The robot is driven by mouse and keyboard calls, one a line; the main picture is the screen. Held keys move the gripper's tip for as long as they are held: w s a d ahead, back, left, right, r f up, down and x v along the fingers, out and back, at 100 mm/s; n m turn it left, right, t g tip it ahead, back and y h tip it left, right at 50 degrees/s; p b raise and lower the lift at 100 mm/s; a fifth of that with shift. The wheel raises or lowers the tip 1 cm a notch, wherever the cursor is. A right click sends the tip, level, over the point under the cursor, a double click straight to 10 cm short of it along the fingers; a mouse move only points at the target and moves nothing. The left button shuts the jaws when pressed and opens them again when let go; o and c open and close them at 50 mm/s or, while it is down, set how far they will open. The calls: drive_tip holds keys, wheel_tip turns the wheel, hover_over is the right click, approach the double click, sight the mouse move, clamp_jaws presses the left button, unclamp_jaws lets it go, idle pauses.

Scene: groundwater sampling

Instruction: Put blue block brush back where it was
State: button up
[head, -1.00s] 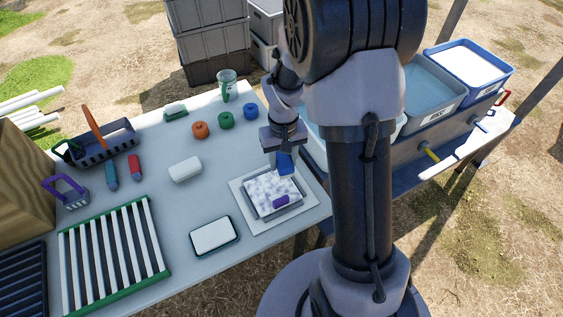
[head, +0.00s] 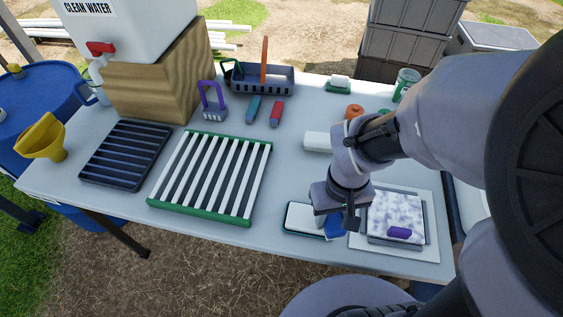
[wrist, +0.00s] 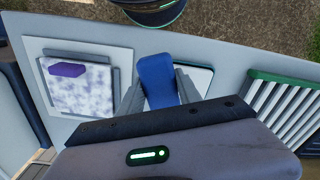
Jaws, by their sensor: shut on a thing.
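My gripper (head: 338,222) is shut on the blue block brush (head: 335,232) and holds it low, beside the white pad in a dark-rimmed tray (head: 303,217). In the wrist view the blue block brush (wrist: 157,78) stands between my two fingers (wrist: 159,92), its blue face showing. Its underside is hidden, and I cannot tell whether it touches the tray. The foam-filled basin (head: 394,213) sits on a white mat just right of my gripper, with a purple block (head: 400,232) in it.
A green-ended white slatted rack (head: 213,172) and a dark slatted rack (head: 124,152) lie to the left. A dark caddy (head: 262,80), a purple-handled brush (head: 212,104) and blue and red handled items (head: 276,113) stand behind. A white block (head: 317,142) lies behind my gripper.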

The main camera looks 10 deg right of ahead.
drive_tip(key=p, duration=0.3)
drive_tip(key=w+r+p, duration=0.1)
drive_tip(key=p, duration=0.3)
drive_tip(key=shift+w+a+r, duration=0.1)
drive_tip(key=shift+w+a, duration=0.1)
drive_tip(key=shift+w, duration=0.1)
drive_tip(key=w+f, duration=0.2)
drive_tip(key=w, duration=0.1)
drive_tip(key=shift+w, duration=0.15)
drive_tip(key=w, duration=0.3)
drive_tip(key=w+b, duration=0.1)
drive_tip(key=w, duration=0.2)
drive_tip(key=w+f+b, duration=0.1)
drive_tip(key=w, duration=0.2)
drive_tip(key=shift+w, duration=0.4)
drive_tip(key=f+b, duration=0.1)
drive_tip(key=f, duration=0.1)
drive_tip(key=f+b, duration=0.1)
drive_tip(key=shift+w+f+b, duration=0.35)
drive_tip(key=shift+b, duration=0.05)
drive_tip(key=shift+r, duration=0.2)
drive_tip(key=shift+f, duration=0.2)
drive_tip(key=o, duration=1.3)
drive_tip(key=shift+r, duration=0.1)
